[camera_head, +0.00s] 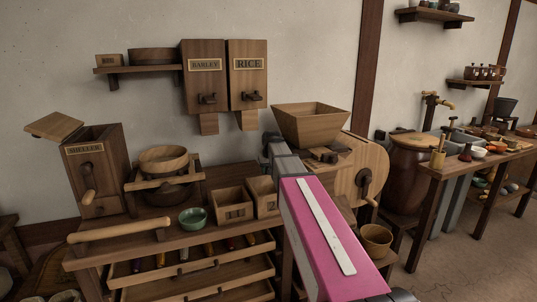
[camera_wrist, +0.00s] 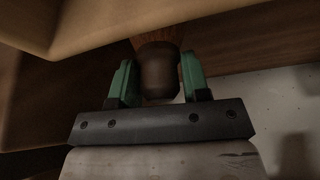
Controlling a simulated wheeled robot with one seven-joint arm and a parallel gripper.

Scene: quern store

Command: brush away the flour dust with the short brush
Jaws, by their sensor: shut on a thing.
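The short brush (camera_wrist: 158,76) is between the green fingers of my gripper (camera_wrist: 156,82) in the wrist view. Its dark brown rounded handle is gripped, and lighter brown bristles show just beyond it, partly in shadow. My gripper is shut on the handle. In the head view my pink arm reaches toward the wooden mill with a hopper (camera_head: 310,122); the fingers and brush are hard to make out there. I cannot make out any flour dust in either view.
A wooden surface lies close above the brush in the wrist view. Left of my arm are two small wooden boxes (camera_head: 232,205), a green bowl (camera_head: 193,219) and a sheller (camera_head: 96,170). Barley (camera_head: 204,80) and rice (camera_head: 247,80) bins hang above. A basket (camera_head: 376,241) stands right.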

